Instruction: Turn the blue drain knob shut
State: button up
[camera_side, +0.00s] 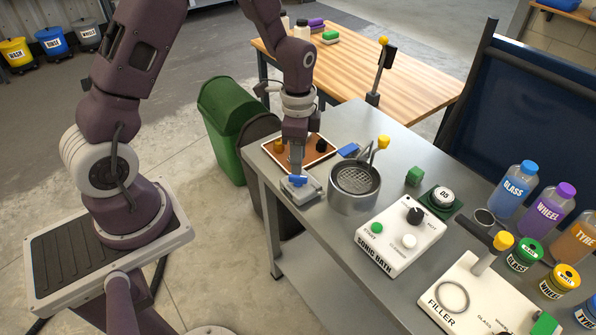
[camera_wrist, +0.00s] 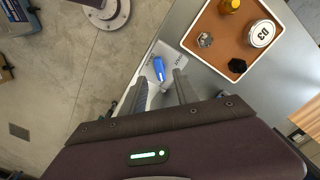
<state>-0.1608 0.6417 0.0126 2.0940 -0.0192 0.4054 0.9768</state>
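The blue drain knob (camera_side: 297,181) is a small bar-shaped handle on a pale grey block (camera_side: 305,194) at the table's near left corner. It also shows in the wrist view (camera_wrist: 159,68), its long side running nearly up and down the picture. My gripper (camera_side: 295,168) points down just above the knob in the side view. In the wrist view my gripper (camera_wrist: 157,84) is open, with one finger on each side of the knob's line and gaps showing. I cannot tell whether the fingertips reach down to the knob's height. Print on the block is too small to read.
A brown tray (camera_wrist: 211,57) with small parts lies close beside the knob block. A steel pot with a basket (camera_side: 353,198) stands to the right, with the SONIC BATH box (camera_side: 399,240) beyond. A green bin (camera_side: 226,125) stands on the floor by the table.

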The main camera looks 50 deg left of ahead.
aim_at(298, 180)
notch_tip(298, 180, down, 5)
jog(key=shift+f, duration=0.1)
jog(key=shift+c, duration=0.5)
grip_shut()
